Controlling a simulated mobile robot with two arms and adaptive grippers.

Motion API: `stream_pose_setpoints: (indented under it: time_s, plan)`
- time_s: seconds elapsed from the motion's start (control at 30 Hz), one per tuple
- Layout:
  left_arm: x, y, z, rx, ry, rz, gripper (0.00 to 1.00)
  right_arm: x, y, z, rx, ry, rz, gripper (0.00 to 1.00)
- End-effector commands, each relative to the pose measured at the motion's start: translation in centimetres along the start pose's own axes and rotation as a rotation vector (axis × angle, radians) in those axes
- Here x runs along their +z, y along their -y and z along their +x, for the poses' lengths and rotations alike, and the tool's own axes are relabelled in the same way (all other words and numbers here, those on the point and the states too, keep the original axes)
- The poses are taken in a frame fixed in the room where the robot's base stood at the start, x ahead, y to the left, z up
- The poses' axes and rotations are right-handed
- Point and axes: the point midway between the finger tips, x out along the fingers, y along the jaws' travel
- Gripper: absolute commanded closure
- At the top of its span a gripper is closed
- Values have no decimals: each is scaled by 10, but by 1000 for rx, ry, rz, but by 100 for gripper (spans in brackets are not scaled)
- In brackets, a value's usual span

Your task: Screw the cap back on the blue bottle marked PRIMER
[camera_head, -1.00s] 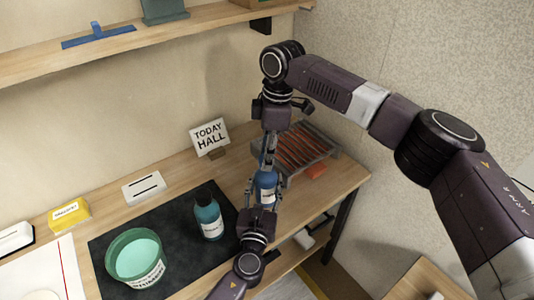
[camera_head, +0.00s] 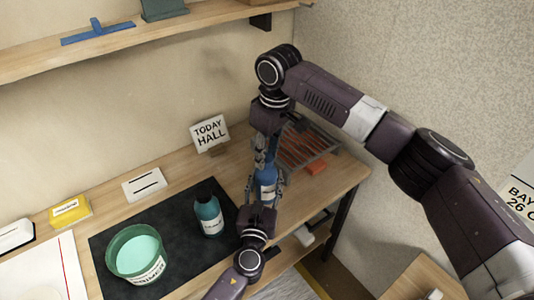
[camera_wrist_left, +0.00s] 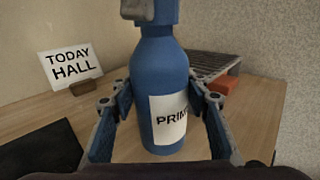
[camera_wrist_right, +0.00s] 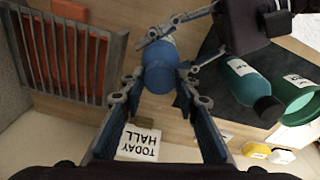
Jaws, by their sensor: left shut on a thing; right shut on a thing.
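The blue bottle (camera_head: 267,176) stands upright near the front right of the workbench. Its white label, partly readable as "PRIM", faces my left gripper in the left wrist view (camera_wrist_left: 158,75). My left gripper (camera_head: 265,188) is shut around its body, one finger on each side. My right gripper (camera_wrist_right: 160,88) points down from above, shut on a blue cap (camera_wrist_right: 158,78) at the bottle's top. In the left wrist view the cap (camera_wrist_left: 165,12) is cut by the top edge beside a right fingertip. The cap looks in line with the neck; its seating cannot be told.
A teal bottle with a dark cap (camera_head: 209,216) and a green tub (camera_head: 112,272) stand on the black mat (camera_head: 185,255) to the left. A "TODAY HALL" sign (camera_head: 210,133) stands behind. A slatted rack (camera_head: 308,147) with an orange block (camera_head: 316,168) is at right.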

Motion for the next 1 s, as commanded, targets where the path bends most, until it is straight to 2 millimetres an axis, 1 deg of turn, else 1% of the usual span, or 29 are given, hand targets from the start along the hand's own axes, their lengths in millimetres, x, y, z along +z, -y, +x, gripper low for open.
stream_pose_setpoints:
  time_s: [0.47,0.67,1.0]
  plan:
    - [-1,0,0,0,-1,1,100,-3,4,1,108,4,923,81]
    - [-1,0,0,0,-1,1,100,-4,5,1,160,8,1364,81]
    - [-1,0,0,0,-2,1,100,-6,3,1,257,16,2159,81]
